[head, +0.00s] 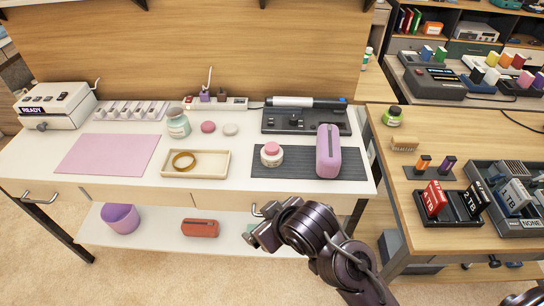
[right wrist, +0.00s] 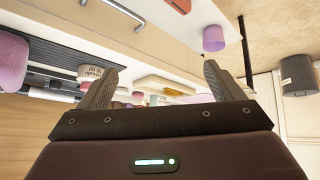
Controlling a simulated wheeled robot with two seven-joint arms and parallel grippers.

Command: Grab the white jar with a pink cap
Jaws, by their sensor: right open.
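The white jar with a pink cap (head: 271,155) stands upright on the dark ribbed mat (head: 262,169) near the front of the white desk, left of a pink-purple pouch (head: 328,152). In the right wrist view, the tilted picture shows what looks like the jar (right wrist: 90,72) just beyond the left finger, partly hidden by it. My right gripper (head: 262,232) is in front of the desk edge and below the jar in the picture, apart from it. In the right wrist view my right gripper (right wrist: 160,86) is open, with nothing held between its fingers. My left gripper is out of view.
A shallow tray with a gold ring (head: 216,170) lies left of the jar. A black console (head: 306,117) is at the back. The desk's drawer handle is close to my right gripper.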

